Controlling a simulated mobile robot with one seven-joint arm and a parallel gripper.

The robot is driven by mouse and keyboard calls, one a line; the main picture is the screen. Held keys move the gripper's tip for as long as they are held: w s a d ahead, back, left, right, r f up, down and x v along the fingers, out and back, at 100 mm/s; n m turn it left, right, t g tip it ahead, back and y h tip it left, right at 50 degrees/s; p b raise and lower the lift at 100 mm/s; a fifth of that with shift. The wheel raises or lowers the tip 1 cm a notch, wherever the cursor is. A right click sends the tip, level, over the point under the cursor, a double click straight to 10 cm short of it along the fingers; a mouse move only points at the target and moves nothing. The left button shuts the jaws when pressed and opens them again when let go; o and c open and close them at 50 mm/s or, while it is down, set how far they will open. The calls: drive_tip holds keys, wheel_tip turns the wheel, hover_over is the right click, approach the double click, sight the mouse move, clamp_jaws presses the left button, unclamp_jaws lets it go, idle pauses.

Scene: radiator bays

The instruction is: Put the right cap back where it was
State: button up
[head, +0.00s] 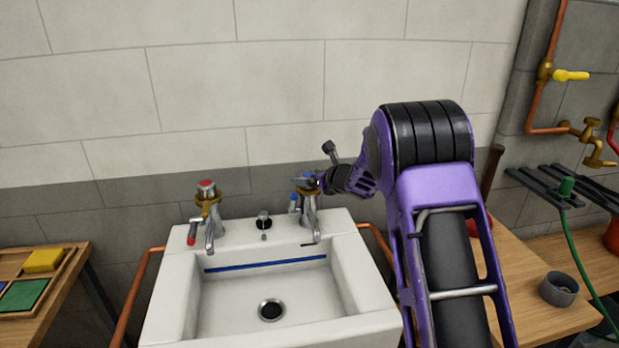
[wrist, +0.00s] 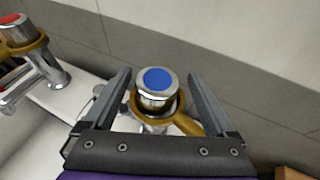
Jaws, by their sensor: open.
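The right tap (head: 309,215) stands on the sink's back right corner, partly hidden by my gripper (head: 317,182) in the head view. In the wrist view, a chrome cap with a round blue top (wrist: 157,80) sits upright at the tap's top, above a brass-coloured collar (wrist: 183,122). My gripper (wrist: 162,76) is open, with one finger on each side of the cap and visible gaps between. The cap appears seated on the tap; whether it is fully down I cannot tell. The left tap (head: 210,215) has a red-topped cap (head: 206,185).
The white sink (head: 185,290) is empty, with a small plug knob (head: 264,220) between the taps. The tiled wall is close behind the taps. A wooden bench (head: 530,290) with a grey ring (head: 558,288) is at right; a tray with coloured blocks (head: 43,260) is at left.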

drive_tip(key=shift+r, duration=0.15)
drive_tip(key=shift+r+p, duration=0.6)
drive_tip(key=shift+p, duration=0.5)
drive_tip(key=b+v, duration=0.1)
drive_tip(key=v, duration=1.1)
drive_tip(key=shift+f, duration=0.2)
